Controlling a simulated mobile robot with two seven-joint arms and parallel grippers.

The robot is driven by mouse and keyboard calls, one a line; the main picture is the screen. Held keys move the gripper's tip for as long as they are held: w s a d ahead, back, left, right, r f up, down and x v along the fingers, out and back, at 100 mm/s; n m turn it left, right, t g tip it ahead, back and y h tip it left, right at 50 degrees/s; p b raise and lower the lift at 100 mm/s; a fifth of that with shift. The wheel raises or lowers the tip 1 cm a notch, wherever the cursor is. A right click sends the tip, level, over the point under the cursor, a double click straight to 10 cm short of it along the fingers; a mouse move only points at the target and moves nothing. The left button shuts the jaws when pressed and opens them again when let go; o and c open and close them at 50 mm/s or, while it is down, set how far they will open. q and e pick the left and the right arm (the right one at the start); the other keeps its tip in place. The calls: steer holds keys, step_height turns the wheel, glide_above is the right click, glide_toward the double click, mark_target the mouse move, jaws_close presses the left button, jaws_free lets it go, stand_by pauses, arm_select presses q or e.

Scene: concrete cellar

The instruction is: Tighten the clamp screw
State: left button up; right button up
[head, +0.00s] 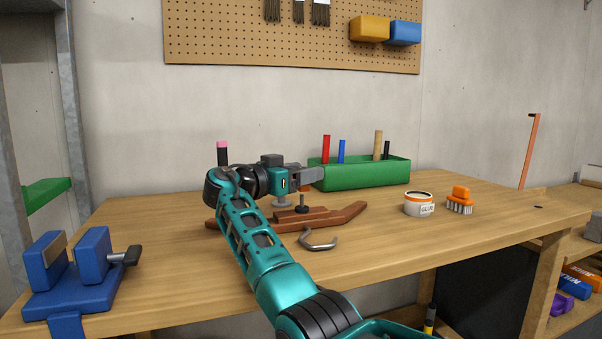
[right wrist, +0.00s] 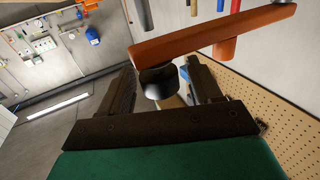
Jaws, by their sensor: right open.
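My right arm reaches across the workbench from the front. Its gripper (head: 314,174) hangs above a brown wooden workpiece (head: 345,215), its fingers pointing right. A short black screw-like piece (head: 302,206) stands upright on the workpiece, just below the fingers. In the right wrist view the open fingers (right wrist: 163,88) have a dark round knob (right wrist: 158,82) between or just beyond them, with an orange-brown bar (right wrist: 205,36) across it. Whether the fingers touch the knob I cannot tell. My left gripper is out of view.
A bent grey metal hook (head: 318,242) lies in front of the workpiece. A green tray (head: 365,175) with upright rods stands behind. A blue vise (head: 75,280) is at the left front. The front right bench is clear.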

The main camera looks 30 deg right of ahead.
steer(key=s+a+p, duration=0.1)
steer(key=s+a, duration=0.1)
steer(key=a, duration=1)
steer(key=shift+a, duration=0.35)
steer(key=shift+s+f, duration=0.1)
steer(key=shift+s, duration=0.05)
